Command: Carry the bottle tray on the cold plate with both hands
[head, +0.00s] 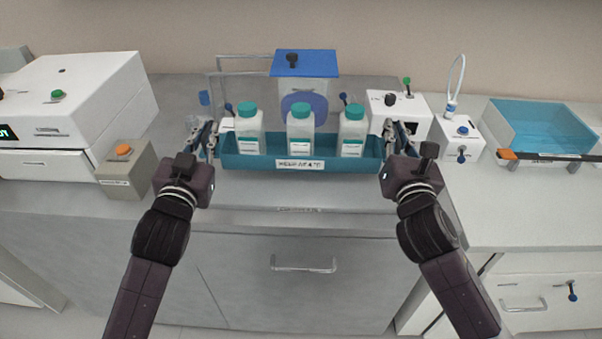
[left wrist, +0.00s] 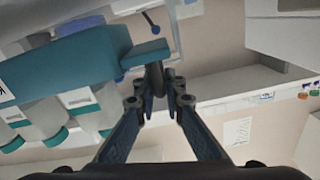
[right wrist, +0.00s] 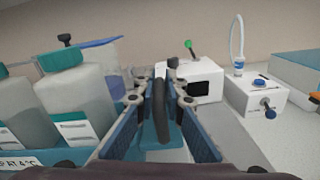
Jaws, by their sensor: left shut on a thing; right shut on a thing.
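The teal bottle tray (head: 250,163) is in the middle of the head view, with a label on its front wall. Three white bottles with teal caps, a left one (head: 248,130), a middle one (head: 300,132) and a right one (head: 352,131), stand upright in it. My left gripper (head: 207,135) is shut on the tray's left end handle, which shows in the left wrist view (left wrist: 151,52). My right gripper (head: 402,135) is shut on the right end handle, dark between the fingers in the right wrist view (right wrist: 160,100). The tray looks about level. I cannot make out the cold plate.
A blue-lidded container (head: 305,65) stands behind the tray. A grey box with an orange button (head: 125,165) and a white machine (head: 85,100) are at left. White devices (head: 400,108) (head: 458,135) and a blue bin (head: 540,128) are at right. The front bench edge is close.

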